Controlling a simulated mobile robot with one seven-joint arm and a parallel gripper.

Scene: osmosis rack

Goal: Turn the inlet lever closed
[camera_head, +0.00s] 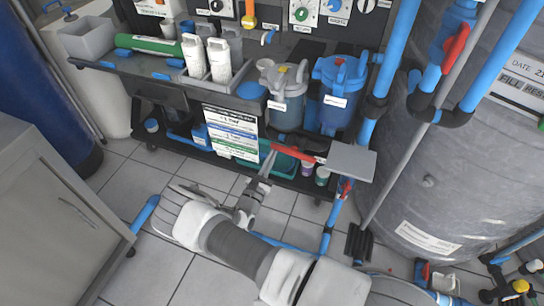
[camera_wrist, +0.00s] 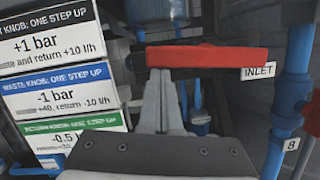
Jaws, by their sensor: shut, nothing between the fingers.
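The inlet lever is a long red handle (camera_wrist: 215,57) that lies roughly level across the upper middle of the wrist view. A white tag reading INLET (camera_wrist: 258,72) is at its right end. In the head view the red lever (camera_head: 293,153) is below the blue filter housing. My gripper (camera_wrist: 160,74) is shut and empty, its fingertips just under the left part of the lever. Whether they touch it I cannot tell. In the head view my gripper (camera_head: 268,164) is at the lever's left end. The valve body behind the lever is mostly hidden.
A knob instruction sign (camera_head: 231,135) hangs left of the lever; it fills the left of the wrist view (camera_wrist: 60,80). A blue pipe (camera_wrist: 288,90) stands at the right. A grey plate (camera_head: 351,160) is right of the lever. Clear floor tiles (camera_head: 125,185) lie in front.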

